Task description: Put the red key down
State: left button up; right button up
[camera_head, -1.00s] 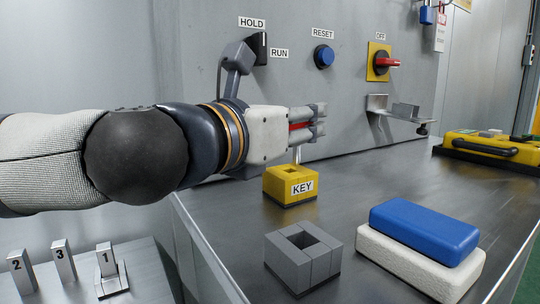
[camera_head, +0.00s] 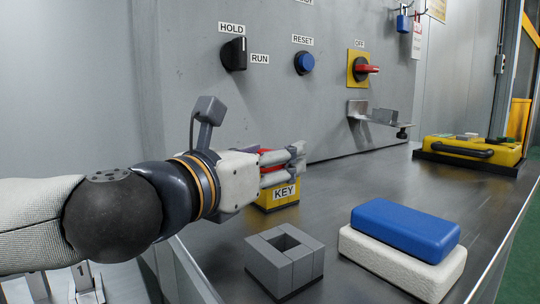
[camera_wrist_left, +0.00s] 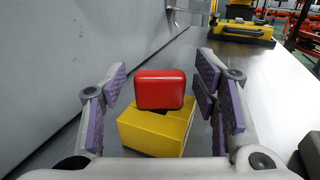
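The red key (camera_wrist_left: 160,88) has a red, block-shaped head. It stands upright at the yellow KEY block (camera_wrist_left: 155,133), which also shows in the head view (camera_head: 280,194). Its lower part is hidden, so I cannot tell how deep it sits. My left gripper (camera_head: 298,160) is low over the yellow block, with its fingers on both sides of the red head. In the left wrist view (camera_wrist_left: 162,85) the purple pads stand apart from the red head, with a gap on each side. My right gripper is not in view.
A grey square holder (camera_head: 285,260) stands in front of the yellow block. A blue block (camera_head: 405,228) lies on a white block (camera_head: 400,262) to its right. The panel behind carries a black HOLD/RUN switch (camera_head: 234,54), a blue RESET button (camera_head: 304,62) and a red OFF handle (camera_head: 366,69).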

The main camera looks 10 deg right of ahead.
pick_arm(q)
jog(key=shift+r, duration=0.25)
jog(key=v, duration=1.1)
jog(key=shift+s+a, duration=0.35)
jog(key=shift+s, duration=0.05)
